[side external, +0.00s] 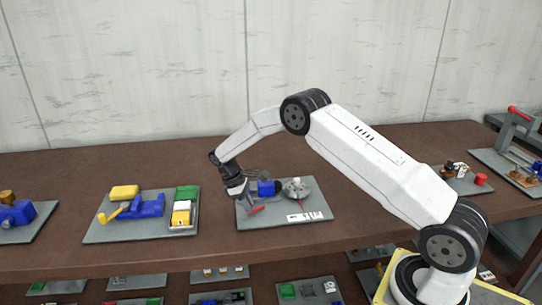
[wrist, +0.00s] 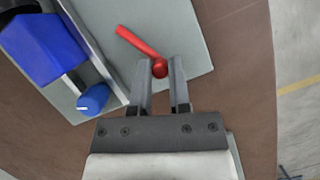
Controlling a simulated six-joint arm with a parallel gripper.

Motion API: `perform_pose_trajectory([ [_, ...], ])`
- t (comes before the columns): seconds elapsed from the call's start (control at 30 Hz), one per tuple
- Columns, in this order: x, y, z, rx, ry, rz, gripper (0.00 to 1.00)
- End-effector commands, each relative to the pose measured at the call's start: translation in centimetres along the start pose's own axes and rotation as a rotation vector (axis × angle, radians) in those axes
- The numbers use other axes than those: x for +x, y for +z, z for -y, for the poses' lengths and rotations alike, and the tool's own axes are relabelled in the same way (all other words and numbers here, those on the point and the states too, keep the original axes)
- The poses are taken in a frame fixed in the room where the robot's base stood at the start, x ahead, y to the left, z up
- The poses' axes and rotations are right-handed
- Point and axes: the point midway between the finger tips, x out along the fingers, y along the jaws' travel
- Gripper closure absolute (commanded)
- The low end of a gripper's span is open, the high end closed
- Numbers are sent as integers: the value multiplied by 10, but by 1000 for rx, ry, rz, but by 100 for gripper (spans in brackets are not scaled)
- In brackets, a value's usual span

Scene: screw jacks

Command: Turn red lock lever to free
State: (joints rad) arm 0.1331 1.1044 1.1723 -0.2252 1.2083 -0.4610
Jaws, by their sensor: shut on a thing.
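The red lock lever (wrist: 137,41) shows in the wrist view as a red bar with a round knob (wrist: 160,68) at its near end. My gripper (wrist: 161,66) has its two grey fingers on either side of the knob and is shut on it. In the side external view the red lever (side external: 256,210) lies low at the left front part of the grey plate (side external: 316,193), with my gripper (side external: 247,206) at its left end. Contact at the fingertips is too small to see there.
A blue block (wrist: 42,48) and a blue cylinder (wrist: 93,99) stand left of the lever. A grey domed part (side external: 297,188) and a white labelled strip (side external: 305,217) are on the same plate. Another plate (side external: 110,234) with blue, yellow and green parts lies to the left.

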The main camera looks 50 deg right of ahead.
Motion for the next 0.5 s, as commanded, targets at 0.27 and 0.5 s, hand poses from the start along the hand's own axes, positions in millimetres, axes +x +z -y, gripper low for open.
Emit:
perform_pose_trajectory([
  [0.27, -3, -8, -13, 230, -95, -1, 100],
  [0.5, -5, -11, -20, 363, -150, -1, 100],
])
